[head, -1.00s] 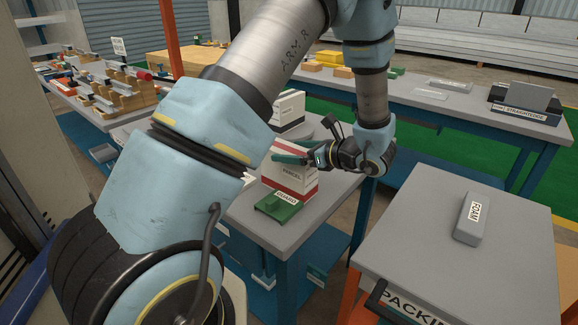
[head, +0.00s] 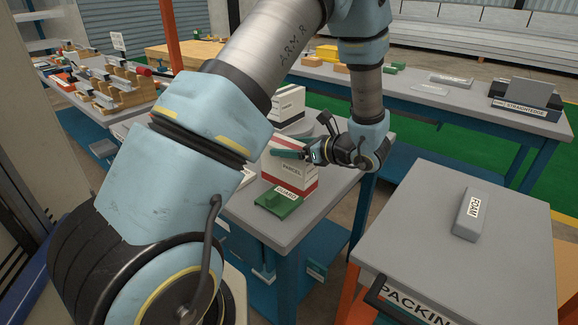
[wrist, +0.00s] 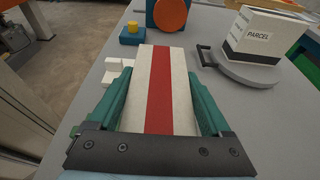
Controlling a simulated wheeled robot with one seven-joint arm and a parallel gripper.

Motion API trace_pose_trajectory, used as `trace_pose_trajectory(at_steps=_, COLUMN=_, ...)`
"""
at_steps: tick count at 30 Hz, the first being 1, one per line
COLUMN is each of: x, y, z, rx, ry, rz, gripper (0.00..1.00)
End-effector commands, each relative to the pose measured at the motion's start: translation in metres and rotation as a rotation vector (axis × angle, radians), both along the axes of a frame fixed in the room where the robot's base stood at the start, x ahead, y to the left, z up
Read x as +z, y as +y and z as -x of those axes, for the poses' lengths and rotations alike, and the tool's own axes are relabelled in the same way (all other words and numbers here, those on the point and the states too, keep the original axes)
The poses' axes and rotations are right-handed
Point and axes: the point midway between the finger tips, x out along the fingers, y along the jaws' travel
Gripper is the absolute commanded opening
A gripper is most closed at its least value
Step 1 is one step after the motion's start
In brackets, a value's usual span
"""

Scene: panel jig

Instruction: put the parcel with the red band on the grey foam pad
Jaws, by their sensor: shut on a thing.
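The parcel with the red band (head: 290,176) is a white box on the grey table behind the green guard. In the wrist view the red-banded parcel (wrist: 160,85) lies between the green fingers, one along each side. My gripper (head: 292,150) is shut on its upper part. Whether the parcel's base touches the table I cannot tell. The grey foam pad (head: 472,214), labelled FOAM, lies on the packing table at the right, apart from the parcel.
A second parcel (wrist: 258,35) with a black band sits on a round grey plate (wrist: 240,70) with a handle. The packing table (head: 440,260) is clear around the foam. A gap separates the two tables.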

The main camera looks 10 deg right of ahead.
Motion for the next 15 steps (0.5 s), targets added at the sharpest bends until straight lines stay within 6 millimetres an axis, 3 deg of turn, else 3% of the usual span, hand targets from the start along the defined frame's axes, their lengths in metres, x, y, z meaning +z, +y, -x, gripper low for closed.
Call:
trace_pose_trajectory(at_steps=1, x=0.0003, y=-0.0002, z=0.0000, rx=0.000, ry=0.000, rz=0.000, gripper=0.23)
trace_pose_trajectory(at_steps=7, x=0.0003, y=-0.0001, z=0.0000, rx=0.000, ry=0.000, rz=0.000, gripper=0.01)
trace_pose_trajectory(at_steps=15, x=0.0008, y=-0.0001, z=-0.0002, rx=0.000, ry=-0.001, rz=0.000, gripper=0.00)
